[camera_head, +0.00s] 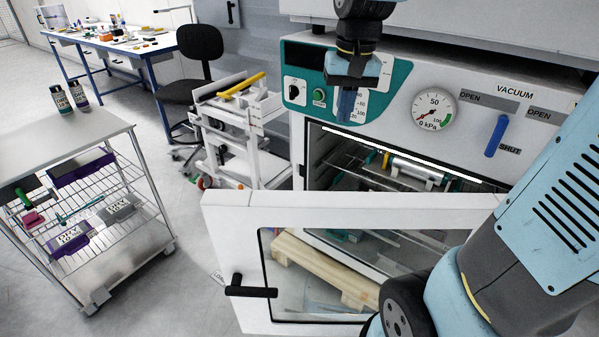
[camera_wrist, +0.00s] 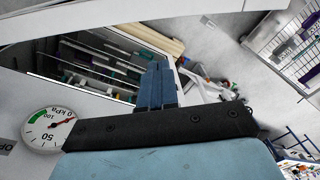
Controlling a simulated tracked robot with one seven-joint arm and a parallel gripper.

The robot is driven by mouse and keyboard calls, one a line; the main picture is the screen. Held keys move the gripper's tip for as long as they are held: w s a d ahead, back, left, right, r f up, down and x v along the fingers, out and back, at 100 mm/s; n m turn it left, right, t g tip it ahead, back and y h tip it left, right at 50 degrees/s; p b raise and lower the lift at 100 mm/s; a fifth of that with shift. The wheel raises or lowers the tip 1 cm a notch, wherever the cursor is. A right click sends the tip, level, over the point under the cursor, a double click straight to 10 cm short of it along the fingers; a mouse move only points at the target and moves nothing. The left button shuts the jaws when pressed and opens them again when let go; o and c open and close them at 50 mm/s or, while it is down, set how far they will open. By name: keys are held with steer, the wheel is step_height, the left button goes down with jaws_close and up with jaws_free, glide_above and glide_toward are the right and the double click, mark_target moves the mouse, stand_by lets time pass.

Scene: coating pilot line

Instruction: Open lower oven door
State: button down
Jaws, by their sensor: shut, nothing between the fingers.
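The white oven door (camera_head: 237,220) with a glass window stands swung open toward the camera. Its black handle (camera_head: 250,288) is at the door's left side. The oven (camera_head: 395,75) behind it shows an open cavity with wire racks (camera_head: 360,160) and a metal cylinder (camera_head: 415,172) inside. My gripper (camera_head: 347,118) is shut and empty, with its blue fingers pointing down in front of the control panel, above the door's top edge and apart from the handle. In the wrist view, the shut fingers (camera_wrist: 157,88) show before the oven opening (camera_wrist: 85,65).
The oven front carries a pressure gauge (camera_head: 433,109) and a blue vacuum lever (camera_head: 496,136). A wire-shelf cart (camera_head: 90,133) stands at left, a white trolley (camera_head: 240,125) behind the door. Bare floor (camera_head: 190,265) lies between cart and door.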

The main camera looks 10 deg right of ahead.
steer(key=w+a+f+g, duration=0.5)
steer(key=w+a+f, duration=0.2)
steer(key=w+f, duration=0.25)
steer(key=s+a+f+m, duration=0.1)
steer(key=s+f, duration=0.5)
steer(key=f, duration=0.3)
steer(key=shift+s+a, duration=0.2)
steer(key=shift+a, duration=0.05)
